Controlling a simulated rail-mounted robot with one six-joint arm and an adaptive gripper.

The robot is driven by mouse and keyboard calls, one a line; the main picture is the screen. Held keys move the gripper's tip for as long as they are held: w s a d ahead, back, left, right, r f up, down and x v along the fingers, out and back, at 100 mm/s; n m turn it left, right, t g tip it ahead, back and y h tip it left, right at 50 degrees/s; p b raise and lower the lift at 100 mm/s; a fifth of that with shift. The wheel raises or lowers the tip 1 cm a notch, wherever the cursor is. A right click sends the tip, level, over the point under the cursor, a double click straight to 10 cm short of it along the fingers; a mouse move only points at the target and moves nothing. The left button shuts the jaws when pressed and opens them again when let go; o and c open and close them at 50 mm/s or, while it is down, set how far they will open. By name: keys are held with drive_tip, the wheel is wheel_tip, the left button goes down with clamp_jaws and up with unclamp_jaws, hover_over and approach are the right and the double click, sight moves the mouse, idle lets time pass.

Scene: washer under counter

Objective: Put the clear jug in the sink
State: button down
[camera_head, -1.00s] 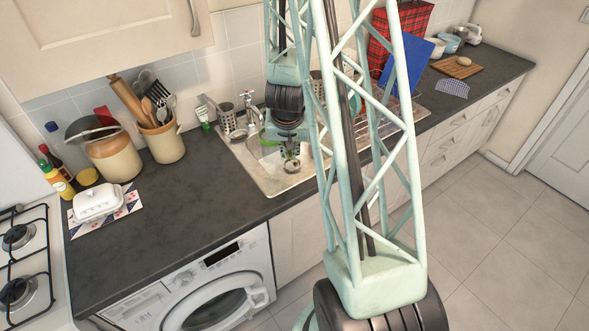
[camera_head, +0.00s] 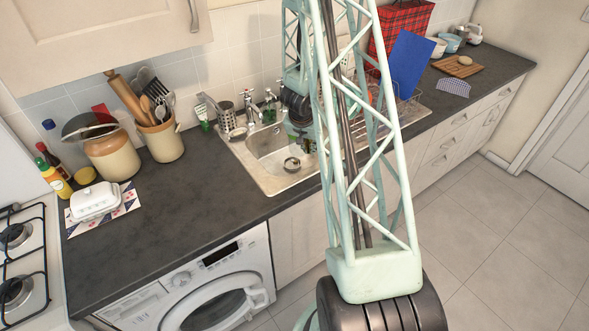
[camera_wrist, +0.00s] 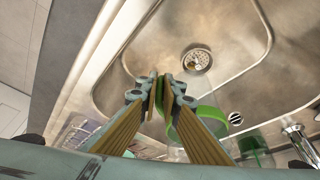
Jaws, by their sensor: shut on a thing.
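The clear jug, with green parts, shows in the wrist view as a green curved edge (camera_wrist: 205,112) at the right finger. Its clear body is hard to make out. My gripper (camera_wrist: 160,95) is shut on the jug, above the metal sink (camera_wrist: 245,75). In the head view my gripper (camera_head: 301,128) is over the right part of the sink (camera_head: 262,176), partly behind my arm's lattice. Only a greenish patch of the jug shows there, and I cannot tell whether it touches the basin.
The tap (camera_head: 250,103) and soap bottles (camera_head: 270,105) stand behind the basin. A dish rack with a blue board (camera_head: 409,65) is on the right. A utensil crock (camera_head: 162,138) is on the left. The counter in front of it is clear.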

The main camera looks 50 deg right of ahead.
drive_tip(key=shift+d+f, duration=0.25)
drive_tip(key=shift+d, duration=0.1)
drive_tip(key=shift+w+a, duration=0.1)
drive_tip(key=w+a+f, duration=0.5)
drive_tip(key=w+a, duration=0.1)
drive_tip(key=w, duration=0.1)
drive_tip(key=shift+a, duration=0.3)
drive_tip(key=shift+w+f, duration=0.1)
idle(0.4)
drive_tip(key=shift+w+a+f, duration=1)
drive_tip(key=shift+w+a, duration=0.15)
drive_tip(key=shift+w+a+f, duration=0.25)
drive_tip(key=shift+w+f, duration=0.05)
drive_tip(key=shift+f, duration=0.1)
drive_tip(key=shift+f, duration=0.1)
